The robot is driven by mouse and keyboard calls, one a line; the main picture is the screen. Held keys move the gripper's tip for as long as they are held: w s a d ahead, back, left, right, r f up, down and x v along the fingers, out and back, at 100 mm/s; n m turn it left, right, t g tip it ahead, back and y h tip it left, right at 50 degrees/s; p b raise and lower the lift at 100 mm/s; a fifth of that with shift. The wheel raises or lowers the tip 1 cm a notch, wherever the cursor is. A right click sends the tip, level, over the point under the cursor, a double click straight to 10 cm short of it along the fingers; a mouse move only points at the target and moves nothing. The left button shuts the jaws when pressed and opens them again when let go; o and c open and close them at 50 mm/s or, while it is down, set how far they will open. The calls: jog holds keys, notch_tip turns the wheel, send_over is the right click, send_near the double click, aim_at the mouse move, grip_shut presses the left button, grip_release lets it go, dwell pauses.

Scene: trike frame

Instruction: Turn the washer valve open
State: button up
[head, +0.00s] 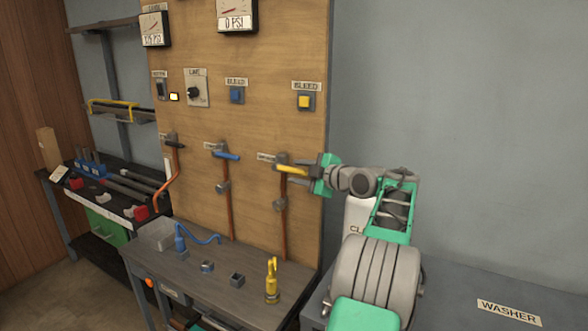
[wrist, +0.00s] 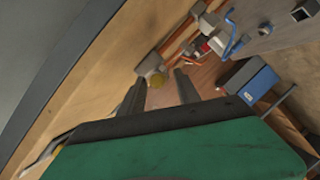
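The washer valve is on the wooden panel, at the top of the rightmost copper pipe, with a yellow lever (head: 291,169) that sticks out to the right, roughly level. A small label is beside it, too small to read surely. My gripper (head: 309,170) is at the lever's right end.
Two similar valves, with a blue lever (head: 226,155) and a dark lever (head: 174,144), are further left. The bench (head: 205,278) below bears a yellow fitting (head: 272,281) and small blocks. A WASHER sign (head: 509,312) lies on the grey surface at lower right.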

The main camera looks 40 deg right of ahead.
jog(key=shift+x, duration=1)
grip_shut()
dwell(0.7)
